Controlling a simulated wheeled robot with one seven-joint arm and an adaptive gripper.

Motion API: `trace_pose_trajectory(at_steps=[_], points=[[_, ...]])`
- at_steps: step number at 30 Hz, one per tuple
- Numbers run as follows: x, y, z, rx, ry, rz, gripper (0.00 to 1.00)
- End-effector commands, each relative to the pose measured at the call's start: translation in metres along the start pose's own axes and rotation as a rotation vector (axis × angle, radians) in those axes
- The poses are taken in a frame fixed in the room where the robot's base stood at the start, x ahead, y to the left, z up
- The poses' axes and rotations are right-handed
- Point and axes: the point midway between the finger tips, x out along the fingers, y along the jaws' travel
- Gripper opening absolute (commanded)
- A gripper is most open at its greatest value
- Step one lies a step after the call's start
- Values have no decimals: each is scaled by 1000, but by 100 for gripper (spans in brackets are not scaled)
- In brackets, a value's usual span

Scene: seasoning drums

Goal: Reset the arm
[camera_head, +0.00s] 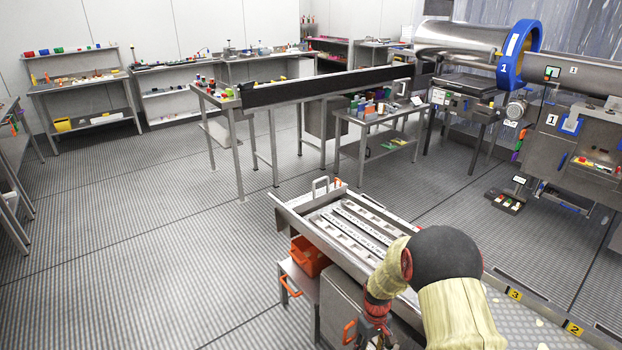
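My arm (446,270), with a dark rounded joint and pale yellow covers, is bent at the bottom right of the head view. Its lower section with a red band (379,305) points down toward the bottom edge. My gripper (374,341) is partly in view at the bottom edge, beside the metal conveyor. It is too small and cut off to tell whether it is open or shut, or whether it holds anything.
A metal conveyor with slotted trays (352,233) lies beside and behind my arm. An orange bin (308,256) stands left of it. Workbenches (85,82) line the back wall. A large steel drum with a blue ring (517,55) is at right. The ribbed floor at left is clear.

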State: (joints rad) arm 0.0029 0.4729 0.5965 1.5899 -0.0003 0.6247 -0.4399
Motion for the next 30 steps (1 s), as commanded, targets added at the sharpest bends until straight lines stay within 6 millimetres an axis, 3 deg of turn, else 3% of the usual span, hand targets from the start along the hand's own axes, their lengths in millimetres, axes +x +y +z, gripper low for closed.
trace_pose_trajectory(at_steps=[3, 8, 21, 30], points=[[-33, -13, 28, 89, -29, -12, 46], [-80, -26, 56, 176, -30, -11, 46], [-235, -73, 154, 378, 111, 28, 46], [-307, -106, 223, 436, 294, 65, 46]])
